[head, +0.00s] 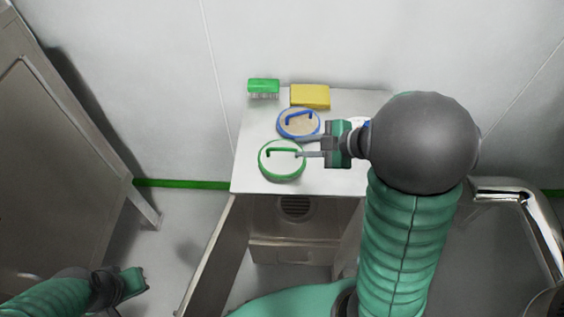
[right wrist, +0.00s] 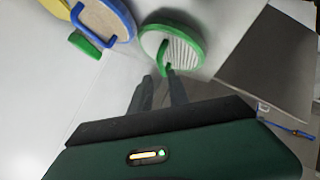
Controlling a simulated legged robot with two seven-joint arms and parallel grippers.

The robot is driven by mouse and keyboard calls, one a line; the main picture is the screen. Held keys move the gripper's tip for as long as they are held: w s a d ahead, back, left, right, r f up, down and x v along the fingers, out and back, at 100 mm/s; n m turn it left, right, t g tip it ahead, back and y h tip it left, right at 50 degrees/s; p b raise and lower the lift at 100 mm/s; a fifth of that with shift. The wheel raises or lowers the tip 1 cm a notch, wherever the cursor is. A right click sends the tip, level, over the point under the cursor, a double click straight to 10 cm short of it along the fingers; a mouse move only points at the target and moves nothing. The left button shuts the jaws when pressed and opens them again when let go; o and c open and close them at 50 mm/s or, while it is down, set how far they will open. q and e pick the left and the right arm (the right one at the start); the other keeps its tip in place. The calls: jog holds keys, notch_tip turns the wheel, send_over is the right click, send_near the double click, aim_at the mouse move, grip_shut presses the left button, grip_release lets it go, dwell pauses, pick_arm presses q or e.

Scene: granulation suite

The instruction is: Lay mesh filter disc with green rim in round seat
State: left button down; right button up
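The mesh filter disc with green rim (head: 270,170) lies on the white worktop, with a green bar handle on top. It also shows in the right wrist view (right wrist: 184,48). My right gripper (head: 300,154) is at the right side of its handle. In the right wrist view the two fingers (right wrist: 161,78) are apart, with the handle's near end just ahead of or between their tips; I cannot tell if they touch it. My left gripper (head: 134,281) is low at the left, far from the disc; its fingers are unclear. I cannot make out the round seat for certain.
A blue-rimmed disc (head: 285,133) lies just behind the green one. A green brush (head: 263,86) and a yellow sponge (head: 311,96) are at the back. A round white item (head: 357,121) is mostly hidden by my right arm. A round grille (head: 295,208) shows below the worktop edge.

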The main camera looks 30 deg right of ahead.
aim_at(285, 150)
jog(key=shift+x, duration=1.05)
jog(key=b+x, duration=0.1)
jog(key=x, duration=0.1)
jog(key=b+x, duration=0.1)
jog(key=x, duration=0.1)
jog(key=shift+s+a+f, duration=0.15)
jog(key=shift+s+f, duration=0.05)
jog(key=shift+f, duration=0.05)
jog(key=shift+w+a+f, duration=0.1)
jog(key=shift+w+a, duration=0.05)
jog(key=shift+w, duration=0.25)
jog(key=shift+s, duration=0.15)
jog(key=shift+c, duration=0.9)
grip_shut()
